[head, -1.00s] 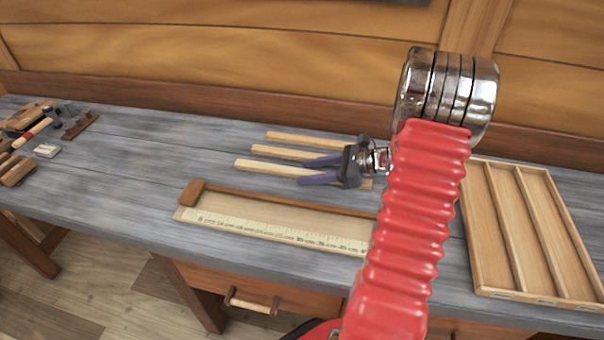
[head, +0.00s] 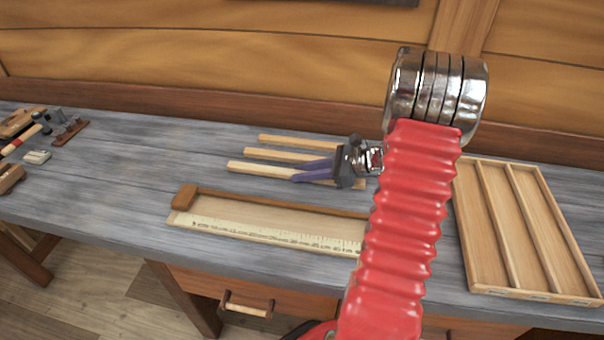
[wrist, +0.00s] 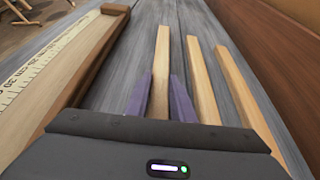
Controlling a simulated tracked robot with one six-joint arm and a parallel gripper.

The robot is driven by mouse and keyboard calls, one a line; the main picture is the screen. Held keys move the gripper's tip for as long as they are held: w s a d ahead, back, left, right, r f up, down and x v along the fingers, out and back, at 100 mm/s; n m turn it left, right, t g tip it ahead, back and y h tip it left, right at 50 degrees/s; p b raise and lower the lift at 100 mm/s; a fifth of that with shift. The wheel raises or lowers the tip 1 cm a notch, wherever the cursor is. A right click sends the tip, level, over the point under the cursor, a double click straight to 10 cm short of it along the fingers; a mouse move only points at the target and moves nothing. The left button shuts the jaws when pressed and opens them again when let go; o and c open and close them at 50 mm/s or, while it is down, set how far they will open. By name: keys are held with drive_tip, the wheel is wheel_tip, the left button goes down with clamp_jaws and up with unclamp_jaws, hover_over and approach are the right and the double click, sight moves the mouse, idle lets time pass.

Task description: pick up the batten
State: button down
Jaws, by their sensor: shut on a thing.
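Three pale wooden battens lie side by side on the grey bench in the head view. My gripper (head: 300,172) is shut on the nearest batten (head: 247,169), one purple finger on each side of it. In the wrist view this batten (wrist: 161,70) runs forward from between the fingers (wrist: 160,98). It appears to lie on the bench. The middle batten (head: 270,154) and the far batten (head: 290,140) are apart from my gripper; in the wrist view they show to the right of it. The held batten's near end is partly hidden by my gripper.
A long wooden tray with a ruler edge (head: 260,232) lies in front of the battens. A tray with several slots (head: 515,225) stands to the right. Hand tools (head: 65,130) lie at the far left. The bench left of the battens is clear.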

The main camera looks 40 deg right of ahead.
wheel_tip(320, 180, up, 10)
drive_tip(key=shift+f, duration=0.2)
drive_tip(key=shift+s, duration=0.1)
idle(0.7)
